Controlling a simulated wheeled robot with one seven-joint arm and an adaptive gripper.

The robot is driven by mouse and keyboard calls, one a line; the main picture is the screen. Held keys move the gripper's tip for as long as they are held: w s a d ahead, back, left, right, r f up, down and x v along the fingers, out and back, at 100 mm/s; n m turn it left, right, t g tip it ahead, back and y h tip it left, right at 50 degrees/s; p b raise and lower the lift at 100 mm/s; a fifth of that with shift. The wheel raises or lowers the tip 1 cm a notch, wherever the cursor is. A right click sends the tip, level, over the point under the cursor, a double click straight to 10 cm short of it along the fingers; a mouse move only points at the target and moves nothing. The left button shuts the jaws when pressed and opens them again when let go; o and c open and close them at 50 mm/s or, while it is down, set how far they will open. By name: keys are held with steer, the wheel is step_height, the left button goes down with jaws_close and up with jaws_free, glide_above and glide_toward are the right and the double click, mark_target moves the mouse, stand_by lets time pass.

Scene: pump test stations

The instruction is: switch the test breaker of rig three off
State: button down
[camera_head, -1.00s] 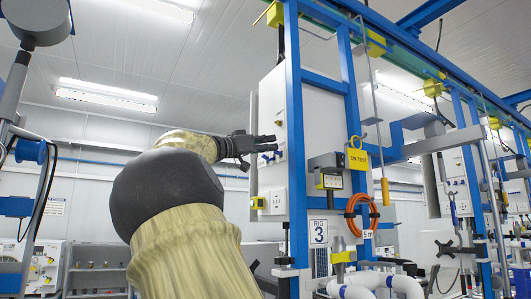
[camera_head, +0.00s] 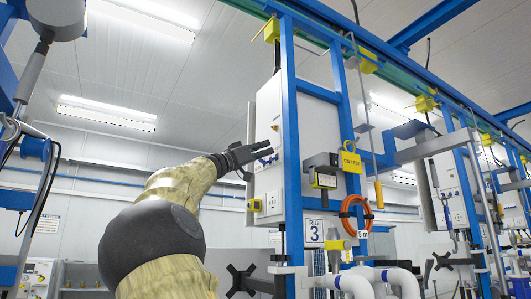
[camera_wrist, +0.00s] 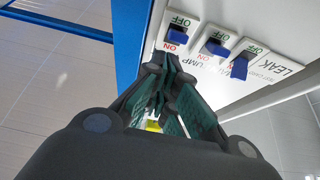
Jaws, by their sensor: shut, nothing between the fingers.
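The rig three panel (camera_head: 269,115) is a white box on a blue frame, above the sign reading RIG 3 (camera_head: 314,231). In the wrist view three blue levers show on it, at the left (camera_wrist: 178,36), middle (camera_wrist: 216,47) and right (camera_wrist: 240,68), with OFF and ON labels. Parts of words such as LEAK and PUMP are readable; I cannot tell which lever is the test breaker. My gripper (camera_wrist: 163,65) is shut and empty, its tips close to the left lever; contact is unclear. In the head view my gripper (camera_head: 268,149) is at the panel's lower half.
A socket (camera_head: 273,203) sits below the levers. Blue frame posts (camera_head: 291,150) stand close beside the panel. White pipes (camera_head: 365,281) run below.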

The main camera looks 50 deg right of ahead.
steer(key=w+a+f+b, duration=0.2)
steer(key=a+f+b, duration=0.3)
steer(key=f+b, duration=0.2)
steer(key=shift+a+f+b, duration=0.3)
steer(key=shift+f+b, duration=0.05)
steer(key=shift+f, duration=0.05)
stand_by(0.3)
steer(key=shift+w, duration=0.1)
